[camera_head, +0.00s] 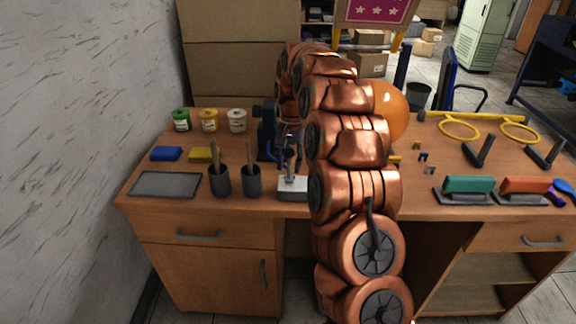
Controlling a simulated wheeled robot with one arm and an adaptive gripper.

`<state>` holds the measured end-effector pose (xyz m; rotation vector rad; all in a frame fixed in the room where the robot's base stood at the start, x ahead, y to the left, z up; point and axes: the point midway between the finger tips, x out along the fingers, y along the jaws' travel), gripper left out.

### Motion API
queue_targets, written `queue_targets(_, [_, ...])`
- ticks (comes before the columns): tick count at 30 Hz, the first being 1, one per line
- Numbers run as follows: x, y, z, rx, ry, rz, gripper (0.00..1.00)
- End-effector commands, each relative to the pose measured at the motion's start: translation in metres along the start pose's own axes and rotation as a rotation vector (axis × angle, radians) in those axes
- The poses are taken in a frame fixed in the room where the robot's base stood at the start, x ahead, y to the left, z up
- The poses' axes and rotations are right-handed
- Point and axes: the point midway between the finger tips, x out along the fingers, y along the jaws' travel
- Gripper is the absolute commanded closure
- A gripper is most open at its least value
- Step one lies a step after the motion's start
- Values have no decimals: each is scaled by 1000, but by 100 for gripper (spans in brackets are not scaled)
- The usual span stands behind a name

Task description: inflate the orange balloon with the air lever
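The orange balloon (391,112) looks large and round. It shows to the right of my copper arm, and the arm hides its left part. My gripper (289,160) points down at the left of my arm, over a small device with a pale metal base (293,188) near the desk's front edge. The gripper's fingers are small and dark here, and I cannot tell whether they are open or touch the device. A dark blue device (267,140) stands just behind and left of the gripper. I cannot clearly make out the air lever.
The wooden desk (290,222) holds three paint jars (209,120), blue and yellow blocks (166,154), a grey tray (165,184) and two brush cups (220,181) at left. Yellow rings (460,127) and teal and orange-handled tools (469,188) lie at right.

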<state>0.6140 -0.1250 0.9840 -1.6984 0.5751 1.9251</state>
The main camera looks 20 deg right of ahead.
Motion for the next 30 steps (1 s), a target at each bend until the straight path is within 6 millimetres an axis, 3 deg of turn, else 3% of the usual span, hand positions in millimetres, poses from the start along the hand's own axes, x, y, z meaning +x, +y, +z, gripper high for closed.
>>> queue_targets(15, [-59, -2, -1, -1, 6, -3, 61])
queue_targets(26, [-64, -1, 0, -1, 4, -3, 61])
queue_targets(30, [-64, -2, 2, -6, 4, -3, 75])
